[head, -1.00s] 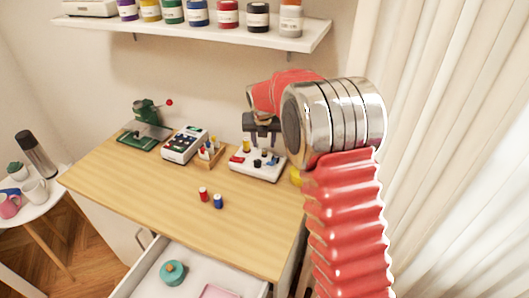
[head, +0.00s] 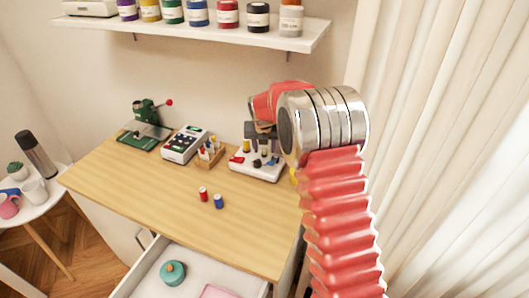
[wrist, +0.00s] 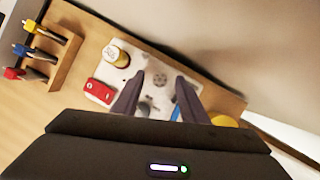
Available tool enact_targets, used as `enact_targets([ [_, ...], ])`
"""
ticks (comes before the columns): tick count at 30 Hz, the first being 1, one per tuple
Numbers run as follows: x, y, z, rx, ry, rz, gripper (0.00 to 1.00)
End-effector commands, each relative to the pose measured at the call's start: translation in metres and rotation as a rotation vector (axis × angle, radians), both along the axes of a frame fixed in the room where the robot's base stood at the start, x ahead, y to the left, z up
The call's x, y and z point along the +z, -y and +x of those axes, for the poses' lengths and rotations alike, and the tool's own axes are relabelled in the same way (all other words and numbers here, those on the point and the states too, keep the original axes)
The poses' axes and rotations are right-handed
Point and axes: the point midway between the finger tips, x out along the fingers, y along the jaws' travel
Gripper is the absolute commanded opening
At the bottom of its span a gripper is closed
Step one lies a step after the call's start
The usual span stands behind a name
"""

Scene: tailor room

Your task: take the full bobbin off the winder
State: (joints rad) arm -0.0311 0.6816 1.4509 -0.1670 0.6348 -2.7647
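The bobbin winder is a white base (head: 244,171) at the desk's back right corner; it also fills the middle of the wrist view (wrist: 90,68). It carries a yellow spool (wrist: 117,54), a red switch (wrist: 100,92) and a grey round part (wrist: 160,80), which may be the bobbin; I cannot tell if it is full. My gripper (wrist: 160,77) is open, its two dark fingers on either side of the grey part in the picture. Whether they touch it is unclear. In the head view my gripper (head: 261,134) is over the winder and partly hides it.
A wooden rack (head: 210,157) of small tools stands left of the winder, beside a white box with coloured parts (head: 184,145). A red spool (head: 203,194) and a blue spool (head: 218,201) stand on the desk front. A curtain (head: 440,150) hangs at right.

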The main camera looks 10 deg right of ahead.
Motion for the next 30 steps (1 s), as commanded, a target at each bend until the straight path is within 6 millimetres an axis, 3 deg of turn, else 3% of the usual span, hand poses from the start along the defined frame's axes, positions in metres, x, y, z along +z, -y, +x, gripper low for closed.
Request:
enact_targets([
  [3, 0.0001, -0.0001, -0.0001, 0.000, 0.000, 0.000, 0.40],
  [20, 0.0001, -0.0003, -0.0001, 0.000, 0.000, 0.000, 0.00],
  [30, 0.0021, -0.0005, 0.0000, 0.001, 0.000, 0.000, 0.00],
])
